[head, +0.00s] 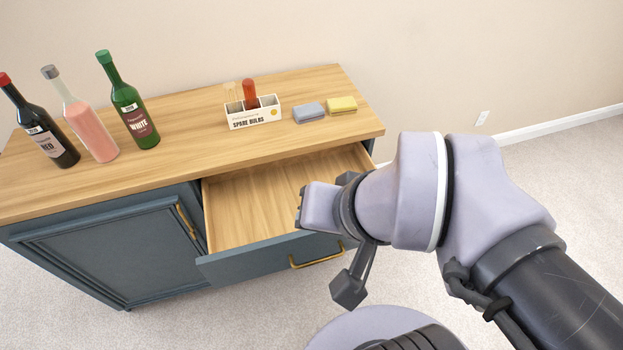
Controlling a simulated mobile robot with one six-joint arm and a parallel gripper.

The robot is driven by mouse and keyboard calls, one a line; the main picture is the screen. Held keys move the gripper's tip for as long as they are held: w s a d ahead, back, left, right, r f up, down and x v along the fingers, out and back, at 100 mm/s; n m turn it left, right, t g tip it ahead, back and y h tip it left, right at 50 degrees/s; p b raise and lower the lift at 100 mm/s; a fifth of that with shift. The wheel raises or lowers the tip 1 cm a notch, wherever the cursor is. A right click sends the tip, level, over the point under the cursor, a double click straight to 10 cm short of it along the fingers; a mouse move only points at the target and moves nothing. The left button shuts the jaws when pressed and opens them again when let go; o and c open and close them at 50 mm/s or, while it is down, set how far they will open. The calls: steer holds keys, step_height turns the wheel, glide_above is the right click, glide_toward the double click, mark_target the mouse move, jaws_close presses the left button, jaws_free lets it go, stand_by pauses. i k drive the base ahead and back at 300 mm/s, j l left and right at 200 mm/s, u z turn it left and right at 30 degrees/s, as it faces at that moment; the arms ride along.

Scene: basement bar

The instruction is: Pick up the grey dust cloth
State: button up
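A folded blue-grey cloth (309,112), the only greyish one, lies flat on the wooden cabinet top near its right end. A folded yellow cloth (342,104) lies close to its right. My gripper (325,248) is in front of the cabinet, over the front of the open drawer in the picture, below and apart from the grey cloth. One dark finger splays out downward, so the gripper looks open, and no held object shows. The other finger is mostly hidden by the wrist.
A white "spare bulbs" box (253,115) with a red item stands left of the cloths. A wall rises behind.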

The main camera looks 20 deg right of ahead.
mark_target(313, 111)
steer(key=l+u, duration=0.1)
steer(key=l, duration=0.5)
steer(key=k+l+u, duration=0.1)
steer(key=l, duration=0.5)
steer(key=i+l+u, duration=0.1)
steer(key=i+l, duration=0.15)
steer(key=i+l+u, duration=0.1)
steer(key=i+l, duration=0.15)
steer(key=l, duration=0.2)
steer(key=i+l+u, duration=0.1)
steer(key=l, duration=0.25)
steer(key=i+l+u, duration=0.1)
steer(key=i+l, duration=0.2)
steer(key=i+l+u, duration=0.1)
steer(key=l, duration=0.45)
steer(key=i+l, duration=0.1)
steer(key=i, duration=0.25)
